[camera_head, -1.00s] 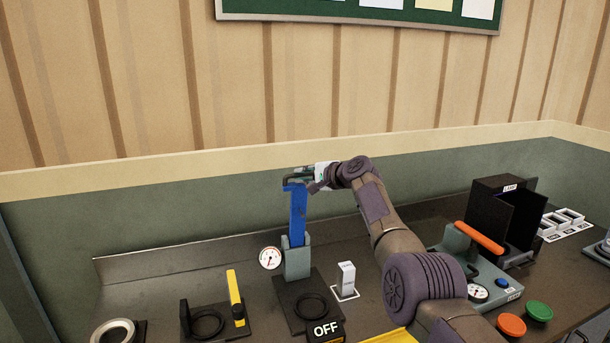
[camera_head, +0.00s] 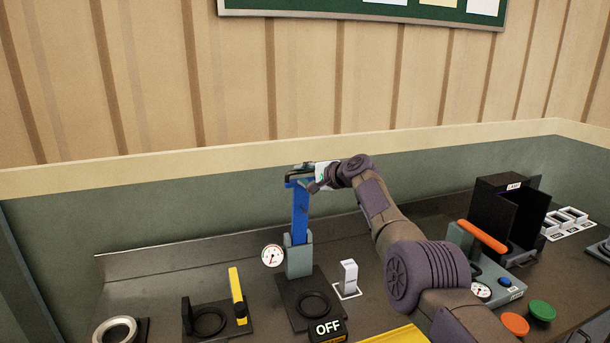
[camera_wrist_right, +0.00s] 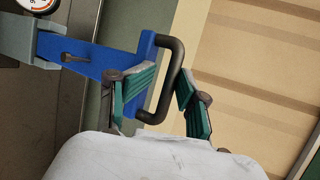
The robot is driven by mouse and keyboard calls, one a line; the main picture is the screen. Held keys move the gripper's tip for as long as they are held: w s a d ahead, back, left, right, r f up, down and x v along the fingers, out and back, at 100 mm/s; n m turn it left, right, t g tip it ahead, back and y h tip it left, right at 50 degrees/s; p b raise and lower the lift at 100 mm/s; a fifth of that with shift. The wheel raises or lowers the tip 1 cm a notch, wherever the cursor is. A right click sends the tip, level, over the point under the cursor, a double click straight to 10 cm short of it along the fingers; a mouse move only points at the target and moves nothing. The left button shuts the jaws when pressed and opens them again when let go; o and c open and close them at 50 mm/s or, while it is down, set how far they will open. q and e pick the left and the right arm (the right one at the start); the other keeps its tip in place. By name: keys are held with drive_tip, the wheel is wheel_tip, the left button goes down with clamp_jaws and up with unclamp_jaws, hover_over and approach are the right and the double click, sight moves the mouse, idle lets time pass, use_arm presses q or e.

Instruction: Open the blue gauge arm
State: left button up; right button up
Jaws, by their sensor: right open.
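The blue gauge arm (camera_head: 300,216) stands nearly upright in its grey bracket (camera_head: 298,258) on a black base, with a dark handle at its top. A round dial gauge (camera_head: 272,256) sits at the bracket's left. My right gripper (camera_head: 303,177) is at the top of the arm. In the right wrist view, the blue arm (camera_wrist_right: 100,62) runs in from the left and its dark handle (camera_wrist_right: 178,70) passes between the open green-padded fingers of the gripper (camera_wrist_right: 165,95). I cannot tell whether the pads touch the handle. My left gripper is out of view.
An OFF block (camera_head: 328,329) and a white switch (camera_head: 348,278) stand near the base. A yellow lever (camera_head: 237,294) is to the left. An orange-handled device (camera_head: 482,237), a black box (camera_head: 508,215) and round buttons (camera_head: 541,311) are to the right.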

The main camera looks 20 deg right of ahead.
drive_tip(key=shift+f, duration=0.15)
drive_tip(key=v, duration=1.2)
idle(0.6)
